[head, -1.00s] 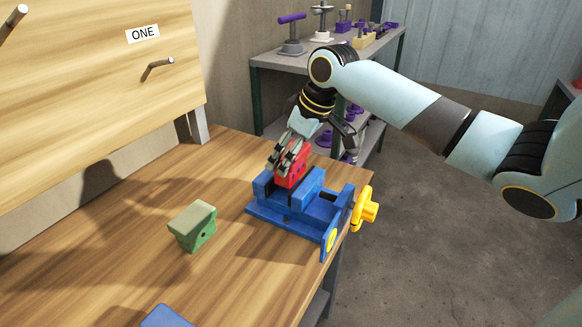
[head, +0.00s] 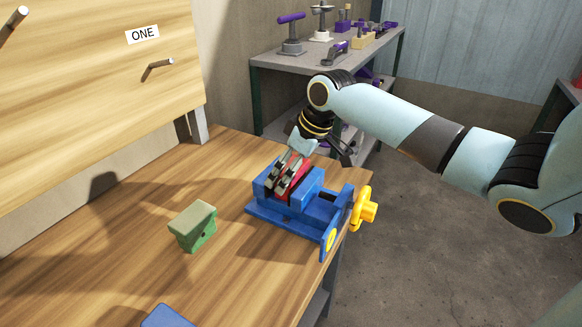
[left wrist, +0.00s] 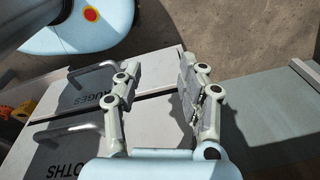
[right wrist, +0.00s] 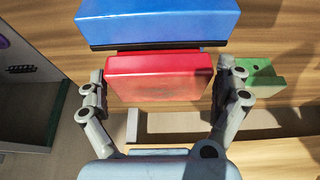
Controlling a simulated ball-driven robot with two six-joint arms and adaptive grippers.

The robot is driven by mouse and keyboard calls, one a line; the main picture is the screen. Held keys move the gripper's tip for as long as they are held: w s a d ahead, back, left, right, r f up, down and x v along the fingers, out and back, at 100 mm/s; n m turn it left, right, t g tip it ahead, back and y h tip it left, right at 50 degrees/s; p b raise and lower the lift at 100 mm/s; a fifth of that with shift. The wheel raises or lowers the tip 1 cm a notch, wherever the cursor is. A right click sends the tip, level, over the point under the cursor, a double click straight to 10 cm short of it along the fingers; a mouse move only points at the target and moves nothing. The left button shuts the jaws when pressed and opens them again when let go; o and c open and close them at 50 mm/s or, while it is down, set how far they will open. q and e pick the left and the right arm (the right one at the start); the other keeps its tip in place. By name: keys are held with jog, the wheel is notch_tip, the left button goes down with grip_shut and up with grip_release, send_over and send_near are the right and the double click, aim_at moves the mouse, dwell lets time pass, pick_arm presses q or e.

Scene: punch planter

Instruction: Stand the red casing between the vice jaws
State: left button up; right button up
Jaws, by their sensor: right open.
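The red casing (head: 300,177) sits low between the two jaws of the blue vice (head: 295,224), mostly hidden by my gripper and the front jaw in the head view. My right gripper (head: 280,186) reaches down over it. In the right wrist view, its fingers are apart on either side of the casing (right wrist: 160,80), and one blue jaw (right wrist: 160,22) lies just beyond it. Whether the casing touches the vice floor is hidden. My left gripper (left wrist: 158,85) is open and empty in the left wrist view, away from the vice.
A green block (head: 194,226) stands on the wooden bench left of the vice. A blue item (head: 166,317) shows at the bottom edge. The vice's yellow handwheel (head: 366,208) sticks out past the bench edge. A grey shelf (head: 330,55) with tools stands behind.

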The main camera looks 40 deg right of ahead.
jog(key=v, duration=1.2)
jog(key=shift+s+r, duration=0.1)
